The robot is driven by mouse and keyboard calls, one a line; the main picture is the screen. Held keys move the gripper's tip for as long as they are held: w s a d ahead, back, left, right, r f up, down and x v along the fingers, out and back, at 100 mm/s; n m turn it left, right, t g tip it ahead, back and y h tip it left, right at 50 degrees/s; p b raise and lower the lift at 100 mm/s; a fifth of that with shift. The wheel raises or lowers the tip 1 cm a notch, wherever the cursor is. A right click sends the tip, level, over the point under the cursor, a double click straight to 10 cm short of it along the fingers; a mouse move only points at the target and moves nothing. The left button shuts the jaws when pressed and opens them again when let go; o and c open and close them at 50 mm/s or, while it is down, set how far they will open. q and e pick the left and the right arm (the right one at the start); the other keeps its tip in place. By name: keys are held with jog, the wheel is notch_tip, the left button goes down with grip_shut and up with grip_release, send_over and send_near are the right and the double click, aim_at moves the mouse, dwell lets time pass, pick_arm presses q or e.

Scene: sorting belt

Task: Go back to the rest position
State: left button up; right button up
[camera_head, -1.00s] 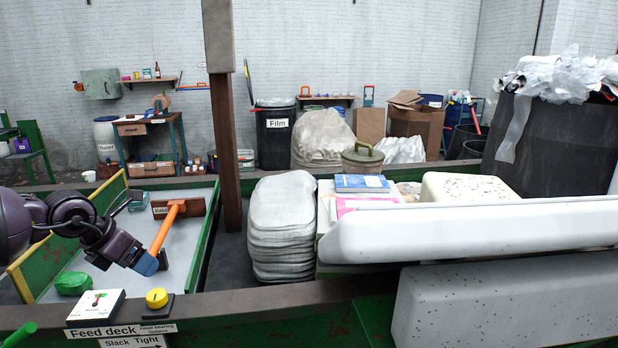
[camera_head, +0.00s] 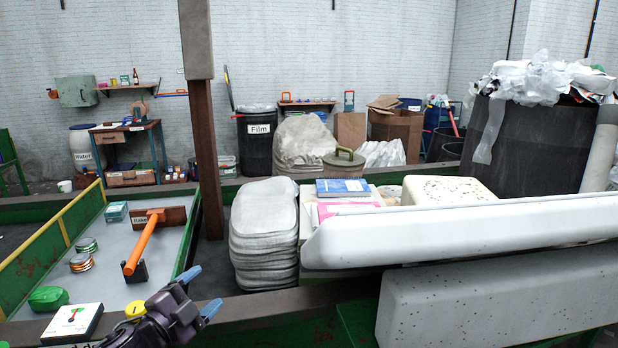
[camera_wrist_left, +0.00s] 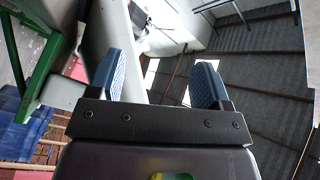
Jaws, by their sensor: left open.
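My left gripper (camera_head: 200,292) is at the bottom of the head view, over the dark front beam of the belt frame. Its blue fingertips are spread apart with nothing between them. The left wrist view shows the same two blue fingers (camera_wrist_left: 160,85) apart and empty, pointing up toward the roof. An orange-handled tool (camera_head: 142,245) rests on the grey deck (camera_head: 115,250), behind and left of the gripper, apart from it. My right gripper is not in view.
A yellow button (camera_head: 135,309) and a white box (camera_head: 72,322) sit on the front beam, left of my gripper. A green object (camera_head: 48,298) and several tins (camera_head: 82,262) are on the deck. Stacked grey sheets (camera_head: 264,235) and a long white panel (camera_head: 450,232) stand to the right.

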pick_arm(q)
jog(key=s+a+f+n+g+y, duration=0.2)
jog(key=s+f+n, duration=0.6)
jog(key=s+f, duration=0.5)
jog(key=s+a+f+n+g+y, duration=0.3)
jog(key=s+f+n+y, duration=0.3)
jog(key=s+f, duration=0.8)
jog(key=shift+a+n+y, duration=0.3)
jog(key=shift+a+n, duration=0.6)
jog(key=shift+n, duration=0.2)
